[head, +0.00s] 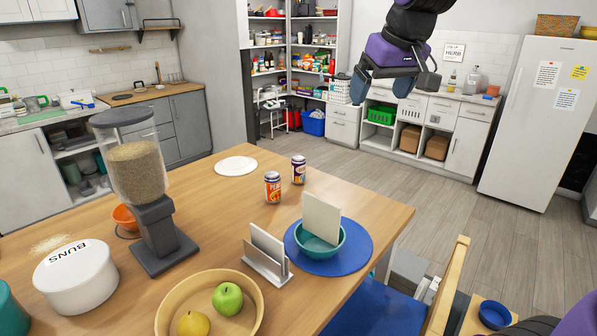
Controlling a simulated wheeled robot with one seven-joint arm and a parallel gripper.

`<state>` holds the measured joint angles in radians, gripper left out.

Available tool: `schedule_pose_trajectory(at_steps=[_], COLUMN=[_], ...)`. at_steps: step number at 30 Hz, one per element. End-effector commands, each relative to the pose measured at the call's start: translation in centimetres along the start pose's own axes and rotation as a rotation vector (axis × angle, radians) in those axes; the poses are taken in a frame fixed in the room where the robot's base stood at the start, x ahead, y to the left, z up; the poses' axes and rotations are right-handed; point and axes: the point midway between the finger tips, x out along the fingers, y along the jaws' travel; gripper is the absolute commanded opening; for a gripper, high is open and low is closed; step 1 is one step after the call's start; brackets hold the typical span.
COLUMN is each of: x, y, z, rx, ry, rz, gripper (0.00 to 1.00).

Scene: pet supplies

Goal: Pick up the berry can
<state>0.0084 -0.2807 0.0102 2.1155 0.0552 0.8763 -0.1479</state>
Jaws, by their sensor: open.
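Two drink cans stand upright on the wooden table, close together near its far edge. The purple can (298,169) with a silver top looks like the berry can, but its label is too small to read. The orange and red can (272,187) stands just in front and to the left of it. My gripper (383,84) hangs in the air at the top right of the picture, with purple housing and grey-blue fingers. It is open and empty, well above and apart from the cans.
On the table (215,215) are a white round mat (236,166), a grain dispenser (155,215), a BUNS tin (78,280), a fruit tray (168,308), a napkin holder (266,262) and a teal bowl (320,248) on a blue mat (352,262). Table space right of the cans is clear.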

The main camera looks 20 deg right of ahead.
Motion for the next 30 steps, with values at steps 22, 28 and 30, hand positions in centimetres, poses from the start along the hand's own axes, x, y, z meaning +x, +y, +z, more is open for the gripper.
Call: schedule_pose_trajectory(at_steps=[22,28,30], x=[15.6,21.6,23.9], y=[2.5,3.2,3.4], z=[-19.9,-23.6,-24.7], rx=[-0.124,-0.155,-0.165], ry=[-0.027,-0.033,-0.034], rz=[-0.056,-0.072,-0.077], gripper=[0.91,0.91,0.91])
